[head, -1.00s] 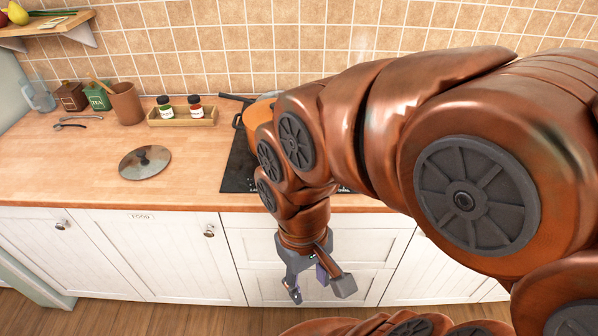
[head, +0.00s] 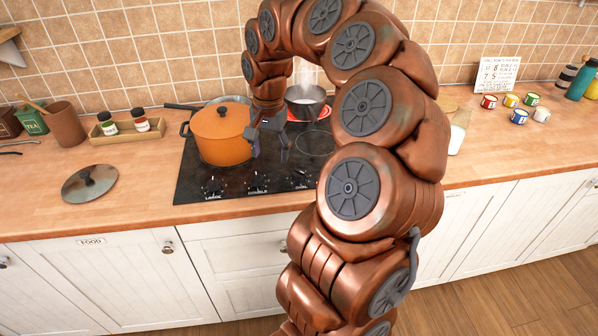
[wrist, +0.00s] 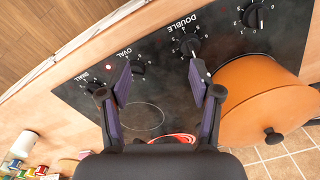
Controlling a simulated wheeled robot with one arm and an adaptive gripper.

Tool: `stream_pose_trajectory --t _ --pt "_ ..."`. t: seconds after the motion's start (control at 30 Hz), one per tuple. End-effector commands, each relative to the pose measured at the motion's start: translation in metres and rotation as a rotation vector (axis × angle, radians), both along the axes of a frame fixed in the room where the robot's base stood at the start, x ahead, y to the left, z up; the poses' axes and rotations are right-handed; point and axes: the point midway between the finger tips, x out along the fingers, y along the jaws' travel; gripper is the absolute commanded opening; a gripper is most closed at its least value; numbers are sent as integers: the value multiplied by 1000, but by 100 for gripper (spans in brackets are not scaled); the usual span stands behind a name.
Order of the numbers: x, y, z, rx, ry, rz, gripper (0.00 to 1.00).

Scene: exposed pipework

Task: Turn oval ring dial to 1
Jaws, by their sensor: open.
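The oval ring dial (wrist: 138,69) is a black knob on the black stovetop (wrist: 160,90), by the word OVAL in the wrist view. Its exact setting is too small to read. My gripper (wrist: 161,68) is open and empty above the stovetop, and it also shows in the head view (head: 270,148). In the wrist view the oval dial appears between the fingers, close to the left finger. The double dial (wrist: 187,46) lies just past the right fingertip. The small dial (wrist: 96,86) is partly hidden at the left finger.
A lidded orange pot (head: 221,135) stands on the stovetop close to my gripper's left. A grey pot (head: 305,101) sits on a red-glowing ring behind. A loose lid (head: 90,183) lies on the counter at left.

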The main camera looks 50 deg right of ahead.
Motion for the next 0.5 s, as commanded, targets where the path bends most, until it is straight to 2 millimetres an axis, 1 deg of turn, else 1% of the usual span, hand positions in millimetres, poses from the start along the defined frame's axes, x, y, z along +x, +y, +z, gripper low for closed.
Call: stream_pose_trajectory --t 0.03,0.1,0.2,0.33,0.5 --pt "2 -22 -12 1 8 -79 64" --pt "1 -48 -20 -4 10 -177 64" --pt "-3 -73 -32 -8 23 -277 64" --pt "-6 -91 -38 -15 28 -344 64" --pt "-8 -94 -50 -15 34 -356 64"
